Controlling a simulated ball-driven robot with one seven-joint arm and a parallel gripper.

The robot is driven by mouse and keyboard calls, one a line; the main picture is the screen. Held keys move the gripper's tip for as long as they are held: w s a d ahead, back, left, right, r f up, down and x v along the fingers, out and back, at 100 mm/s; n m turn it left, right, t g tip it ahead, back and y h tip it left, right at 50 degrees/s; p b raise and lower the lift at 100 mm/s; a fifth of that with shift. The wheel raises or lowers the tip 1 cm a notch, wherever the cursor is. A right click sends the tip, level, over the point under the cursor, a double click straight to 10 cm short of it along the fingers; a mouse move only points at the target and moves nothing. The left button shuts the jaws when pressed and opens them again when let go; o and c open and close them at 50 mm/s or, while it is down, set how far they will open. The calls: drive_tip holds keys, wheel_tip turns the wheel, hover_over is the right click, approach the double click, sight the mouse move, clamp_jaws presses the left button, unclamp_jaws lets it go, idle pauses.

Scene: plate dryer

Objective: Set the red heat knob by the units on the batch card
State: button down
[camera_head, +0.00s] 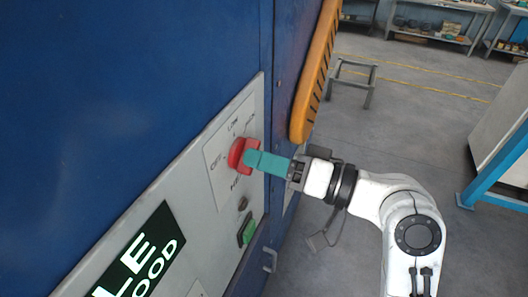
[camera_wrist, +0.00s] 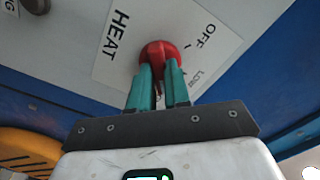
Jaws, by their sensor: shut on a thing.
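The red heat knob (camera_head: 238,153) sits on a white label plate (camera_head: 215,165) on the machine's grey panel. The label carries OFF and LOW, with more lettering partly hidden. My gripper (camera_head: 254,160) has teal fingers and is shut on the red knob. In the wrist view the knob (camera_wrist: 158,52) is between the two teal fingers (camera_wrist: 158,80), with HEAT to its left and OFF and LOW to its right. The knob's pointer is hidden by the fingers, so I cannot tell its setting. No batch card can be made out in either view.
A lit display (camera_head: 140,255) with cut-off green-white letters is lower on the panel. A green switch (camera_head: 246,232) and a dark button (camera_head: 243,204) lie below the knob. An orange handle (camera_head: 315,75) stands out beside my arm.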

drive_tip(key=shift+m, duration=1)
drive_tip(key=c, duration=1.1)
unclamp_jaws()
drive_tip(key=shift+b+v, duration=1.6)
drive_tip(key=shift+v, duration=3.8)
